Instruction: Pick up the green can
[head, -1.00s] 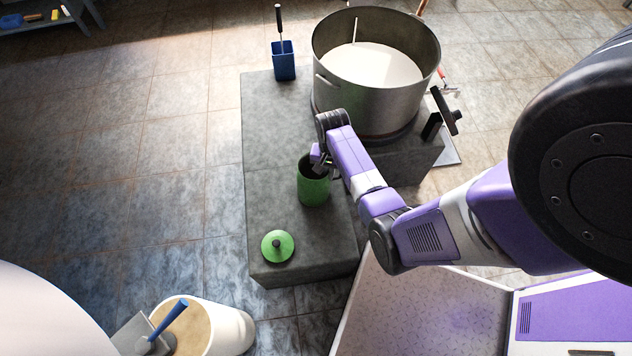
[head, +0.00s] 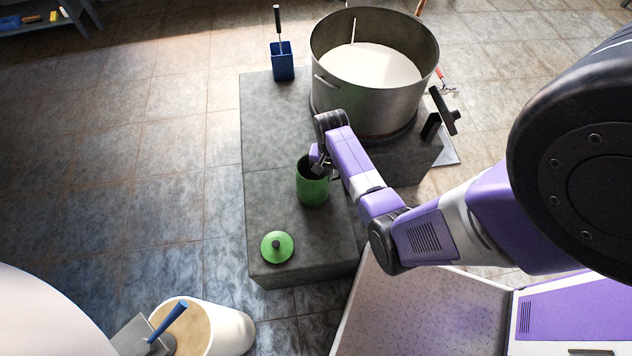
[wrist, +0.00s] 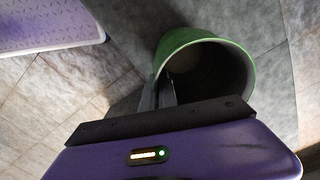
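The green can (head: 313,192) stands upright and open-topped on the grey stone block (head: 275,140). Its lid, a green disc with a dark knob (head: 277,246), lies apart from it on the same block. My gripper (head: 320,170) is at the can's rim. In the wrist view the can (wrist: 205,40) is ahead, and the fingers of my gripper (wrist: 162,92) are close together at the near left of the rim, with the can's wall between them. They look shut on it. The fingertips are partly hidden by the wall, and the can's inside is dark.
A large steel pot (head: 345,92) of white liquid stands behind the can. A blue holder (head: 283,66) with a dark-handled tool is at the block's back left. The floor to the left is clear.

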